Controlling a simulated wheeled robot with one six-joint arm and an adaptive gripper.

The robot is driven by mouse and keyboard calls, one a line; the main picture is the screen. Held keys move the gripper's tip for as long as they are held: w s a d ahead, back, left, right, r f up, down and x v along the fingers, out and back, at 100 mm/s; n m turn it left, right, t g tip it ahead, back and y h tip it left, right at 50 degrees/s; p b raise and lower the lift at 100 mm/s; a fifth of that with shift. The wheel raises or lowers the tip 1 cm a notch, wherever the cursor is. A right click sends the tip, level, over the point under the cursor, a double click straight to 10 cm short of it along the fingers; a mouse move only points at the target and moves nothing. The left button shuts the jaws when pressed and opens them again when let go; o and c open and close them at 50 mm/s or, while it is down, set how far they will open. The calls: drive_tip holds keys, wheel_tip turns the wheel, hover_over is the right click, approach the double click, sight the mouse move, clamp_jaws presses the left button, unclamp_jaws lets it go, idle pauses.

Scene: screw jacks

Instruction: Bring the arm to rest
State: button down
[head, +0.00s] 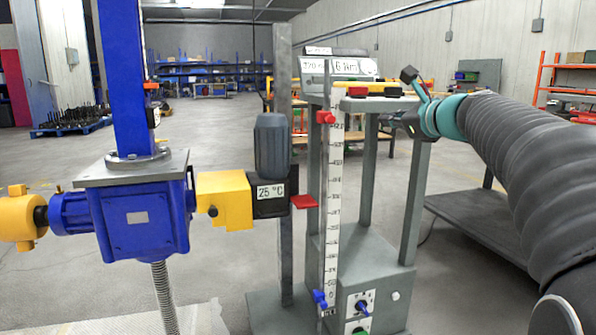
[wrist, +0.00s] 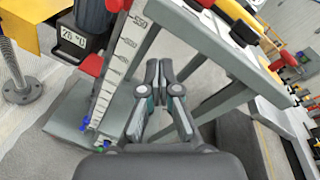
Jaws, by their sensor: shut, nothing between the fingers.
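My gripper (wrist: 159,68) shows in the wrist view with its two dark fingers together and nothing between them. In the head view my arm comes in from the right in a grey ribbed sleeve with teal joints, and my dark gripper (head: 392,121) is at the right of the grey test stand (head: 372,255), near its upper right post. Its fingertips are hard to make out there. In the wrist view the fingers stand in front of the stand's frame (wrist: 208,38). I cannot tell whether they touch it.
A blue screw jack (head: 140,222) with a yellow coupling cover (head: 224,198) and a grey motor (head: 272,147) stands at left. A white scale (head: 335,200) with red markers (head: 325,117) rises on the stand. A low dark platform (head: 478,222) lies at right. Open floor lies behind.

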drive_tip(key=s+a+f+n+g+h+p, duration=0.15)
drive_tip(key=s+f+n+g, duration=0.25)
drive_tip(key=s+f+n, duration=0.45)
drive_tip(key=s+a+f+n+g+h, duration=0.1)
drive_tip(key=s+a+f+n+g, duration=0.35)
drive_tip(key=f, duration=0.75)
drive_tip(key=s+a+f+n+h+p, duration=0.1)
drive_tip(key=s+f+n+p, duration=0.1)
drive_tip(key=s+n, duration=0.4)
drive_tip(key=s+a+f+n+g+h+p, duration=0.1)
drive_tip(key=s+n, duration=0.5)
drive_tip(key=s, duration=1.1)
drive_tip(key=shift+s+f+n+h+p, duration=0.15)
drive_tip(key=shift+f+n+h+p, duration=0.3)
drive_tip(key=shift+f+p, duration=0.95)
drive_tip(key=shift+f, duration=0.25)
